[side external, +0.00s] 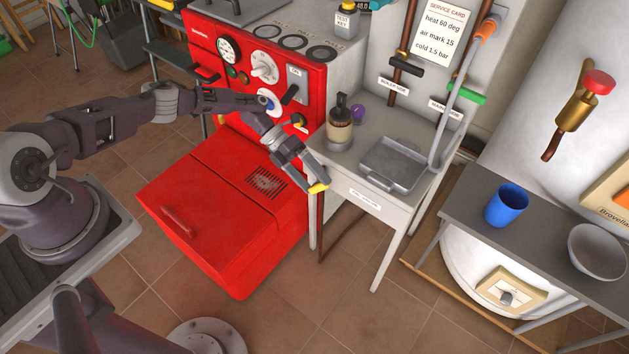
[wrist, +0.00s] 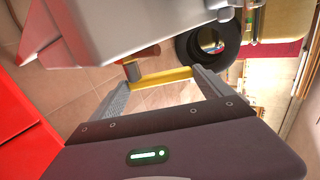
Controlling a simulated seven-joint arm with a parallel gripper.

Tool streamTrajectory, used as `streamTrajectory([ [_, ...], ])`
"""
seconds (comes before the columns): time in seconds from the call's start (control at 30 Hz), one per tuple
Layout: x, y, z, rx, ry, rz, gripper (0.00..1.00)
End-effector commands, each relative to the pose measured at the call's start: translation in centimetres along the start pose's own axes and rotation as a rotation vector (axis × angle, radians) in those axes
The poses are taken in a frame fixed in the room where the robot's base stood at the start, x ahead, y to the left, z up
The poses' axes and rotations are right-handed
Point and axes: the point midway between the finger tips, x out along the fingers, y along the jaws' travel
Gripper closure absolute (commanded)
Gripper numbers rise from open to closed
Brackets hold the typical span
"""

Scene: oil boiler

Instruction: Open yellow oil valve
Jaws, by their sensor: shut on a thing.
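The yellow oil valve handle (side external: 318,188) is at the front left corner of the small grey table, beside the red boiler. In the wrist view the yellow handle (wrist: 162,77) spans the gap between my two fingertips. My gripper (side external: 313,182) reaches down past the boiler's front and is shut on this handle; it also shows in the wrist view (wrist: 160,82). A brown pipe (side external: 321,228) runs below the handle in the side view. The valve body is mostly hidden by my gripper and the table.
The red boiler (side external: 222,195) stands left of my gripper. The grey table (side external: 365,205) is close on the right, holding an oil bottle (side external: 339,128) and a metal tray (side external: 393,165). A green lever (side external: 466,94) and a black lever (side external: 405,65) are on the wall pipes.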

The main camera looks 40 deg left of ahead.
Motion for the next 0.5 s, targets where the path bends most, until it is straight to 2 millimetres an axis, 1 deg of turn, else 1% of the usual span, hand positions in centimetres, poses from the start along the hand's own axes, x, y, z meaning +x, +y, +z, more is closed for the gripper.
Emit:
streamTrajectory([
  [0.2, -0.22, 0.16, 0.11, -0.001, -0.002, -0.058, 0.83],
  [0.5, -0.29, 0.18, 0.05, 0.002, 0.0, -0.081, 0.83],
])
